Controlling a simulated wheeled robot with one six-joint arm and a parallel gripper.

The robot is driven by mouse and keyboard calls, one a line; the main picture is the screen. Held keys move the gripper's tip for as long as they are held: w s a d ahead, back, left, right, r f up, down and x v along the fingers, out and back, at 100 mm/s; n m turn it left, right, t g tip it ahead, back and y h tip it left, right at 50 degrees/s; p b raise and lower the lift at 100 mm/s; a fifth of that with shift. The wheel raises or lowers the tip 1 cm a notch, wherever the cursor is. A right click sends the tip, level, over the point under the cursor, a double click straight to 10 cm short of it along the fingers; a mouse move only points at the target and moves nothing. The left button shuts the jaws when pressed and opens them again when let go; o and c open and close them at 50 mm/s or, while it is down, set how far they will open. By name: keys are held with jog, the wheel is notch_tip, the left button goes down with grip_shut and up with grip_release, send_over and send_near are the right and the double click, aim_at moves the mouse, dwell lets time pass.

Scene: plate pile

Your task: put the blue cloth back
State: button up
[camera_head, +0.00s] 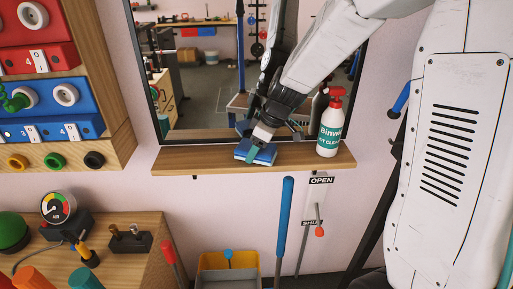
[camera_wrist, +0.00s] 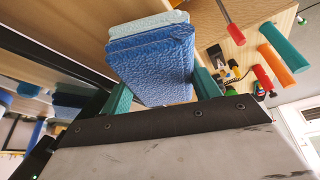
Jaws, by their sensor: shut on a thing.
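The blue cloth (camera_head: 262,154) is a folded block with a paler blue layer. It is at the wooden shelf (camera_head: 202,160) below the mirror, left of the spray bottle. My gripper (camera_head: 256,146) is shut on it from above. In the wrist view the cloth (camera_wrist: 155,62) sits between the green fingers of my gripper (camera_wrist: 160,92). The cloth's lower edge is close to the shelf top; I cannot tell whether it touches.
A white spray bottle (camera_head: 330,128) with a red head stands right of the cloth on the shelf. The mirror (camera_head: 205,85) is behind. The shelf's left part is bare. Below are a yellow bin (camera_head: 228,262) and a blue-handled stick (camera_head: 284,215).

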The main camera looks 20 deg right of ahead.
jog(key=shift+f, duration=0.3)
jog(key=o, duration=0.9)
jog(key=shift+r, duration=0.1)
